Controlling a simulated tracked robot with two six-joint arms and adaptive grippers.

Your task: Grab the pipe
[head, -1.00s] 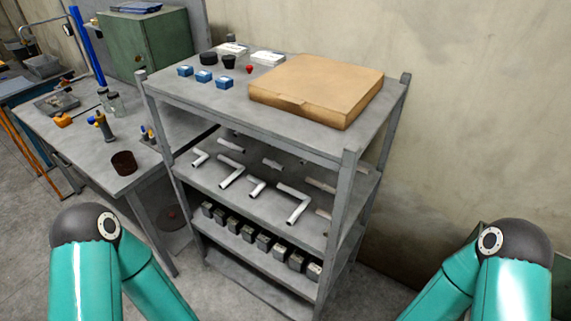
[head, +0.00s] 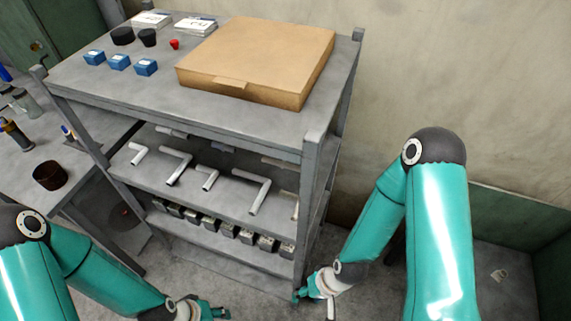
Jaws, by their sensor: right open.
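Several white angled pipes lie on the middle shelf of a grey metal rack; one longer L-shaped pipe (head: 260,190) is toward the right, another L-shaped pipe (head: 180,165) toward the left. Shorter pipes (head: 207,178) lie among them. My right gripper (head: 300,294) is low in front of the rack's right front post, open and apart from the pipes. My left gripper (head: 222,313) is at the bottom edge, in front of and below the pipe shelf. It is small and partly cut off, so its jaws are unclear. The pipes at the back are partly hidden by the top shelf.
The rack's top shelf (head: 130,90) carries a cardboard box (head: 258,62), small blue boxes (head: 119,62) and black containers (head: 122,36). Small grey blocks (head: 210,223) line the lower shelf. A workbench (head: 75,165) stands at left.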

